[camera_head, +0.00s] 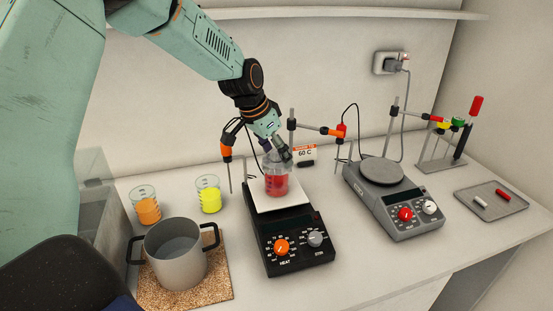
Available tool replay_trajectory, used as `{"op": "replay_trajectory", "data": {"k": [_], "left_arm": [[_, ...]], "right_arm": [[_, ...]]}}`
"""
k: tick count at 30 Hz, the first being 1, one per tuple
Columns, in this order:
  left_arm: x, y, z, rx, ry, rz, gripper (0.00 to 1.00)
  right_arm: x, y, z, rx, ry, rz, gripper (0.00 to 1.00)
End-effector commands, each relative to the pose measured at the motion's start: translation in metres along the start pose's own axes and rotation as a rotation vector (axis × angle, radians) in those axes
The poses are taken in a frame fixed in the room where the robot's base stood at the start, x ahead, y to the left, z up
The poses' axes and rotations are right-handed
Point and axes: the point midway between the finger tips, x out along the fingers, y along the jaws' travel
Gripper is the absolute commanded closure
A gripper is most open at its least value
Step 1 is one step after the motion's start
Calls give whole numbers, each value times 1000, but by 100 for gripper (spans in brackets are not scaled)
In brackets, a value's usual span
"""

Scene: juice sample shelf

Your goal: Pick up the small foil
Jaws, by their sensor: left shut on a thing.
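My left gripper (278,156) reaches down from above to the mouth of a glass beaker of red juice (276,184). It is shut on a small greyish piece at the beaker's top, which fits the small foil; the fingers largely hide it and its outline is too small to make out. The beaker stands upright on the white plate (294,199) of the black hot plate (288,240). My right gripper is not in view.
Beakers of orange juice (147,209) and yellow juice (209,198) stand left, behind a grey pot (177,262) on a cork mat (220,291). Stands with probes flank the black hot plate. A grey hot plate (402,208) and a tray (507,209) are right.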

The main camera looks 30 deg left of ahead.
Motion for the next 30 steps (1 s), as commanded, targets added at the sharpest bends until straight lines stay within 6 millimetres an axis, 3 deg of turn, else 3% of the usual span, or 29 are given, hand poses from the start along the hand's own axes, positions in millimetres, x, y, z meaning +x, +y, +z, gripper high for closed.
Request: {"op": "replay_trajectory", "data": {"k": [10, 11, 12, 13, 15, 24, 30], "left_arm": [[-2, 0, -1, 0, -4, 2, 55], [-5, 0, -3, 0, -3, 3, 64], [-10, 0, -5, -1, -3, 2, 86], [-14, 0, -7, 0, -1, 2, 94], [-27, 0, -12, 1, 0, 1, 100], [-77, 0, -34, 1, -1, 0, 100], [-91, -1, -39, -9, -4, -3, 100]], "right_arm": [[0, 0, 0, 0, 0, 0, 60], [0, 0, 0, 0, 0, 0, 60], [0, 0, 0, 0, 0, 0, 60], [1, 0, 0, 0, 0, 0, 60], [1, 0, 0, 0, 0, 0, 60], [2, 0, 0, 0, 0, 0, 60], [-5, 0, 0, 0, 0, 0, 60]]}}
